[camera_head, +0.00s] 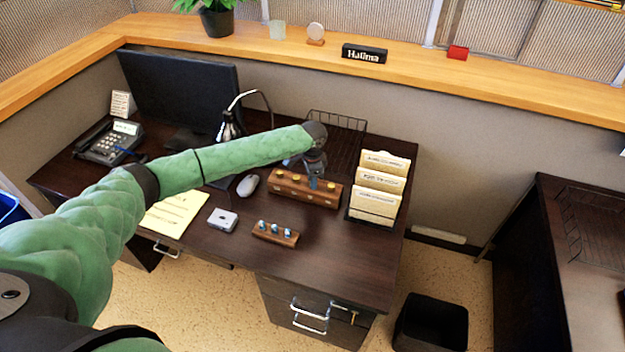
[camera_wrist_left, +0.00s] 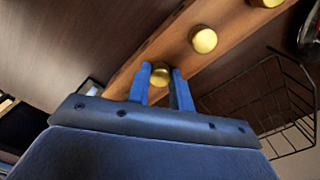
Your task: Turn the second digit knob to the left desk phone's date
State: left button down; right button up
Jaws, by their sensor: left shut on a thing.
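A wooden block with brass knobs (camera_head: 292,189) lies on the dark desk, right of the mouse. My left gripper (camera_head: 314,184) reaches down onto it from above. In the left wrist view, its two blue fingers (camera_wrist_left: 160,88) are shut on one round brass knob (camera_wrist_left: 160,72), one finger on each side. Two more brass knobs (camera_wrist_left: 203,39) show farther along the block. I cannot tell the digits on the block. The desk phone (camera_head: 103,148) stands at the desk's left with a pale greenish display (camera_head: 126,127); its text is too small to read. My right gripper is not in view.
A smaller wooden stand (camera_head: 275,234), a small white box (camera_head: 222,220) and yellow paper (camera_head: 174,213) lie in front. A file holder (camera_head: 377,188) stands right of the block, a wire tray (camera_head: 338,132) behind it. A lamp (camera_head: 230,125) and monitor stand at the back left.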

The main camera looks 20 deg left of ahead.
pick_arm(q)
jog(key=m, duration=0.3)
jog(key=shift+m, duration=0.3)
jog(key=m, duration=0.2)
jog(key=shift+m+b, duration=0.3)
jog(key=shift+m, duration=0.5)
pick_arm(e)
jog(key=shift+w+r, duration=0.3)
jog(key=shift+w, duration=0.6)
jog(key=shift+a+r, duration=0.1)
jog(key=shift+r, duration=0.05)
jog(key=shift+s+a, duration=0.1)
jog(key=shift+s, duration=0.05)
